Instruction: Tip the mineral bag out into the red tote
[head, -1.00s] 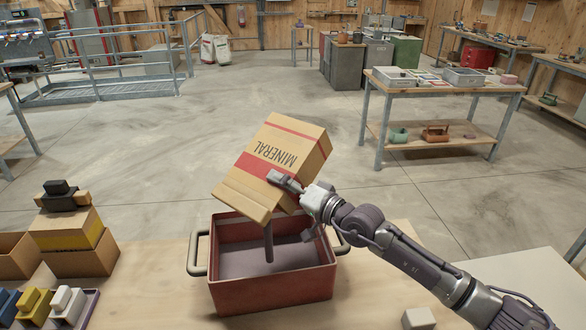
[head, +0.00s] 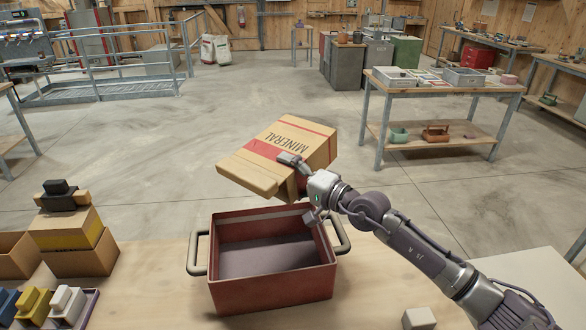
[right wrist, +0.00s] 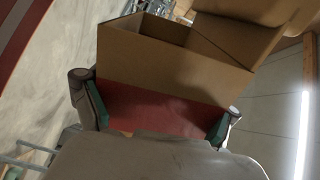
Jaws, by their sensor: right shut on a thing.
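The mineral bag (head: 290,145) is a tan, box-like bag with red bands and the word MINERAL. It is held in the air above and behind the red tote, tilted with its lower end toward the left. My right gripper (head: 298,172) is shut on it at its near side. In the right wrist view the fingers (right wrist: 152,112) grip across a red band of the bag, and its open, flapped end (right wrist: 175,45) shows. The red tote (head: 270,292) stands on the table below, with a greyish-purple layer (head: 265,258) inside. My left gripper is out of view.
The tote has grey side handles (head: 198,253). Cardboard boxes (head: 75,240) and a tray of coloured blocks (head: 58,305) stand at the left. A small pale block (head: 418,318) lies at the front right. The wooden table (head: 365,290) is bare beside the tote.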

